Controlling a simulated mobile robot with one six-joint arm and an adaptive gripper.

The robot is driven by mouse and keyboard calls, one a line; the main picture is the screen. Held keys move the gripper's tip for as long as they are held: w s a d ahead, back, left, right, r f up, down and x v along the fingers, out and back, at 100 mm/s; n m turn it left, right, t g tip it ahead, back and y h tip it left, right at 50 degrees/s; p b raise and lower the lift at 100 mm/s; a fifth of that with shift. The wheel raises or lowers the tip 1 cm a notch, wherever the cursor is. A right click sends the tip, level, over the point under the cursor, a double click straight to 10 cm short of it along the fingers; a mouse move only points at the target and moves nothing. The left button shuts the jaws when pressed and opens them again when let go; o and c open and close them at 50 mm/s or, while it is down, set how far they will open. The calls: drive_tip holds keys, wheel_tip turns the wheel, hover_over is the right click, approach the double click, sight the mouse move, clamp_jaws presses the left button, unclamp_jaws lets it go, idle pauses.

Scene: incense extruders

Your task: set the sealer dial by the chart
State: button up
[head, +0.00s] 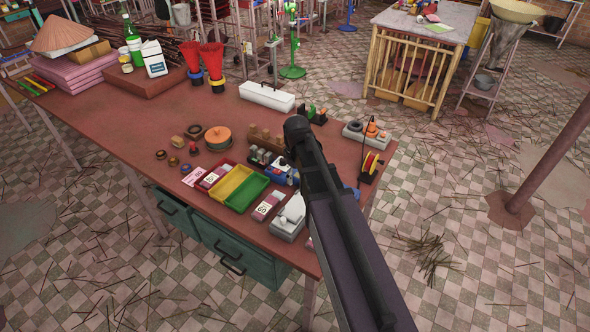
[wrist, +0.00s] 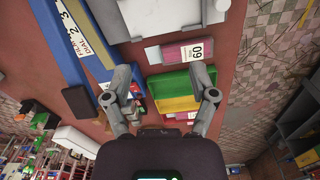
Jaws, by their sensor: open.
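The chart (wrist: 85,30), a white strip reading FILM and DIAL with numbers, shows at the upper left of the wrist view. It lies along a long blue body (wrist: 50,40), which may be the sealer. I cannot make out a dial. My gripper (wrist: 160,82) is open and empty, its two fingers spread above the table, with the chart beyond the left finger. In the head view my arm crosses the table's right part and hides what lies behind it, and the gripper's fingers cannot be made out there.
A yellow tray (head: 231,182) and a green tray (head: 247,195) stand beside a pink-labelled box (head: 267,206) and a grey device (head: 289,220). A long white box (head: 267,97) lies farther back. The table's left middle (head: 120,125) is mostly clear.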

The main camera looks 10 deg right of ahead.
drive_tip(key=s+f+m+b, duration=0.2)
drive_tip(key=s+f+b, duration=0.2)
drive_tip(key=s+f+m+b, duration=0.2)
drive_tip(key=s+f+b, duration=0.2)
drive_tip(key=f, duration=0.1)
drive_tip(key=s+f+m+b, duration=0.3)
drive_tip(key=s+f+b, duration=0.1)
drive_tip(key=s, duration=0.1)
drive_tip(key=shift+s+d+f, duration=0.1)
drive_tip(key=shift+d+f, duration=0.1)
drive_tip(key=shift+d, duration=0.1)
drive_tip(key=shift+c, duration=1.2)
